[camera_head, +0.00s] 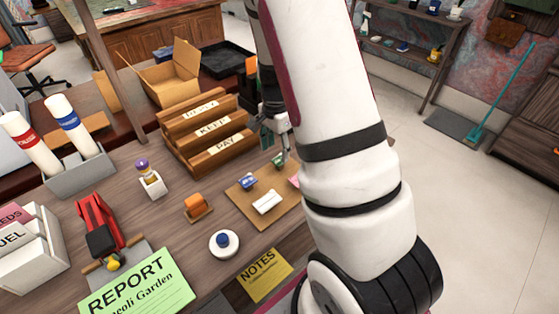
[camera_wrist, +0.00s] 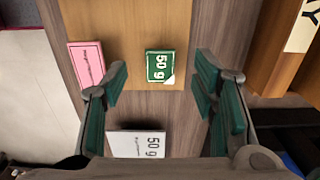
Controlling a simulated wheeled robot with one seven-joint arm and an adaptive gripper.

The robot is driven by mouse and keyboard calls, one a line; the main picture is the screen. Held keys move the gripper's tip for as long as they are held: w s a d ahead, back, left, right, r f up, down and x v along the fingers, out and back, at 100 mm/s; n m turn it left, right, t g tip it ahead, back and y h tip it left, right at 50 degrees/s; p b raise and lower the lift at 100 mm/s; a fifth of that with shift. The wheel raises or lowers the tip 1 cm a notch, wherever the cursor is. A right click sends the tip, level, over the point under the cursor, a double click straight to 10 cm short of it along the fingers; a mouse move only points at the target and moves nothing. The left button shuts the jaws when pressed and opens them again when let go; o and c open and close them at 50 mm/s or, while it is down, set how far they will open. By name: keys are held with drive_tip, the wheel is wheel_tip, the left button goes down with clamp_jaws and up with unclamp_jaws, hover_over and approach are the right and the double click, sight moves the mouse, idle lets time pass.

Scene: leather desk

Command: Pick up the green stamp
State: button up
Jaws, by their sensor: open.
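The green stamp (camera_wrist: 160,66) lies face up on the tan wooden board (camera_wrist: 125,15), marked "50 g", with one pale corner. In the wrist view it is between and slightly beyond the two green-padded fingertips of my gripper (camera_wrist: 161,84). The gripper is open and empty, with a gap on each side of the stamp. In the head view the green stamp (camera_head: 279,160) is at the far part of the board (camera_head: 240,197), beside my gripper (camera_head: 276,143), which is partly hidden by my arm.
A pink stamp (camera_wrist: 88,65) lies left of the green one. A white "50 g" piece (camera_wrist: 137,144) is nearer the wrist. A blue piece (camera_head: 247,181) and a white one (camera_head: 267,202) sit on the board. The wooden letter tray (camera_head: 208,137) stands close behind.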

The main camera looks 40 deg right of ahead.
sight(277, 162)
drive_tip(key=shift+f, duration=1.85)
drive_tip(key=shift+f, duration=0.25)
drive_tip(key=c, duration=0.8)
